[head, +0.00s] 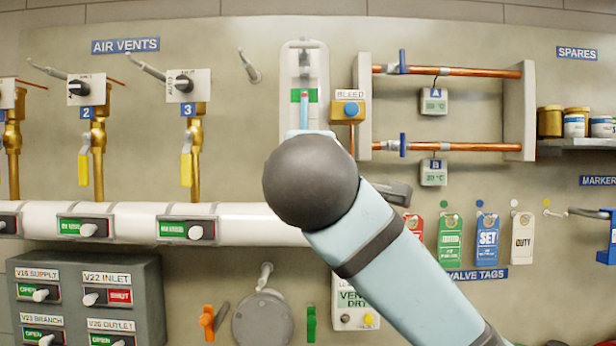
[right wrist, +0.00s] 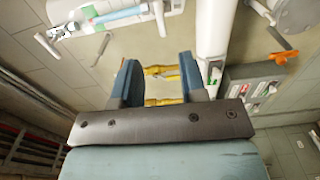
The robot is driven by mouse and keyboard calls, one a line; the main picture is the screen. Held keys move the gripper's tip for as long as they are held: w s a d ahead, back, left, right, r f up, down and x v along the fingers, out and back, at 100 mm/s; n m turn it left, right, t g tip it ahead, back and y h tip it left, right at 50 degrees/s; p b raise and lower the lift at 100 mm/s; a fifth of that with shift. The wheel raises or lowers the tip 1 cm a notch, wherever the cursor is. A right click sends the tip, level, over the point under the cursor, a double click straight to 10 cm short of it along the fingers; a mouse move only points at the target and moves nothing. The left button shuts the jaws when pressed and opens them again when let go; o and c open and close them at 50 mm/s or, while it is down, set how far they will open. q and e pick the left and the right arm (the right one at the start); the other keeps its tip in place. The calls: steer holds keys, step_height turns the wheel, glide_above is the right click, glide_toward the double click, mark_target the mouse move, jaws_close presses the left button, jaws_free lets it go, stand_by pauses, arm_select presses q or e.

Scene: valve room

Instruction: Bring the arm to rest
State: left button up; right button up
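My right arm (head: 405,265) comes in from the lower right in the head view. Its light blue link ends in a dark round joint (head: 312,182) in front of the wall board, just below the white sight gauge (head: 304,60). The right gripper is hidden in the head view. In the right wrist view my right gripper (right wrist: 158,62) has its two blue-grey fingers apart with nothing held. Brass pipes (right wrist: 161,72) show beyond the gap between the fingers. My left gripper is in neither view.
A thick white pipe (head: 265,222) runs behind the arm joint. A grey valve panel (head: 150,275) stands lower left. Coloured valve tags (head: 450,238) hang to the right of the arm. Copper pipes (head: 460,147) and a shelf of jars (head: 576,122) are at upper right.

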steer(key=shift+s, duration=0.45)
steer(key=w+d+f+m+g+y+p, duration=0.15)
steer(key=w+f, duration=0.25)
steer(key=f, duration=0.6)
steer(key=w+d+f+m+g+y+p, duration=0.15)
steer(key=w+f, duration=0.25)
steer(key=f, duration=0.5)
steer(key=s+d+f+m+g+y+p, duration=0.1)
steer(key=d+f+m+g+p, duration=0.15)
steer(key=f, duration=1.45)
steer(key=s+d+f+m+g+p, duration=0.1)
steer(key=s+d+f+m+p, duration=0.3)
steer(key=s+f, duration=0.6)
steer(key=s+d+f+m, duration=0.3)
steer(key=s+d+f, duration=0.3)
steer(key=f, duration=0.7)
steer(key=s+d+f+m, duration=0.1)
steer(key=s+d+f, duration=0.1)
steer(key=s, duration=0.4)
steer(key=s+d+f+m, duration=0.1)
steer(key=s+f, duration=0.2)
steer(key=s, duration=0.4)
steer(key=shift+s+d+f+h+p, duration=0.3)
steer(key=shift+d+h+p, duration=0.05)
steer(key=shift+h+p, duration=0.1)
steer(key=shift+g, duration=0.25)
